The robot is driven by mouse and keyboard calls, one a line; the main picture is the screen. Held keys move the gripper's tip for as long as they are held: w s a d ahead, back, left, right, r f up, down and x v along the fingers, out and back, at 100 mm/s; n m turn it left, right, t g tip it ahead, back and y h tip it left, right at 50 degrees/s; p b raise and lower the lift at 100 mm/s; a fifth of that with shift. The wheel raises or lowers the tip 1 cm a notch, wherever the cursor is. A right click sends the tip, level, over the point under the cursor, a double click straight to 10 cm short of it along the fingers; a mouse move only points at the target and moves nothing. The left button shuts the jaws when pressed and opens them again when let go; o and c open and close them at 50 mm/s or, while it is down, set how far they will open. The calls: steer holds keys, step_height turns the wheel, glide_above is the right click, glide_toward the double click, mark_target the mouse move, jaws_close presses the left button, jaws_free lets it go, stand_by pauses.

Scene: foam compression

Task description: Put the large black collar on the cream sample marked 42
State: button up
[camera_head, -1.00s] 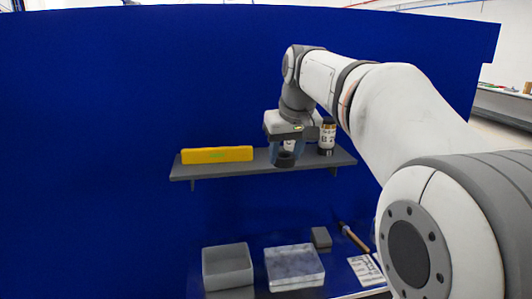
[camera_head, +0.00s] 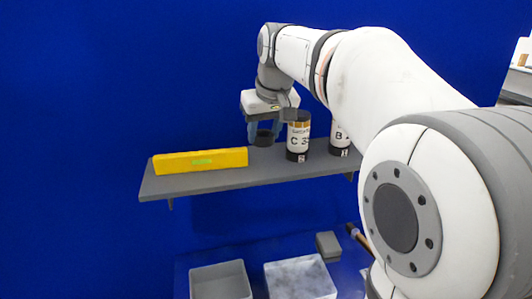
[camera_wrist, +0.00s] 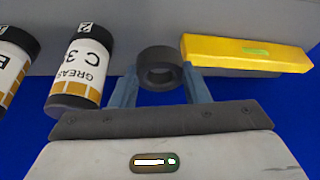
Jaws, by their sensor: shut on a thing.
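The black collar (camera_head: 264,139) is a short thick ring. It also shows in the wrist view (camera_wrist: 158,54), with its round hole facing the camera. My gripper (camera_head: 264,130) is shut on it, one blue-grey finger on each side; the fingers also show in the wrist view (camera_wrist: 160,80). In the head view the collar appears in front of the grey shelf's back part, between the yellow level and the can marked C. I cannot tell whether it touches the shelf. No cream sample marked 42 can be made out in either view.
The grey shelf (camera_head: 225,178) holds a yellow spirit level (camera_head: 200,161), a grease can marked C (camera_head: 298,137) and a can marked B (camera_head: 340,138). Below are an open grey bin (camera_head: 221,281), a pale marbled block or box (camera_head: 300,279) and a small grey block (camera_head: 328,245).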

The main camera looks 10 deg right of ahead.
mark_target(264, 165)
steer(key=f, duration=0.6)
steer(key=shift+d+f, duration=0.2)
steer(key=shift+d, duration=0.05)
steer(key=shift+f, duration=0.1)
steer(key=o, duration=0.8)
steer(key=shift+c, duration=0.2)
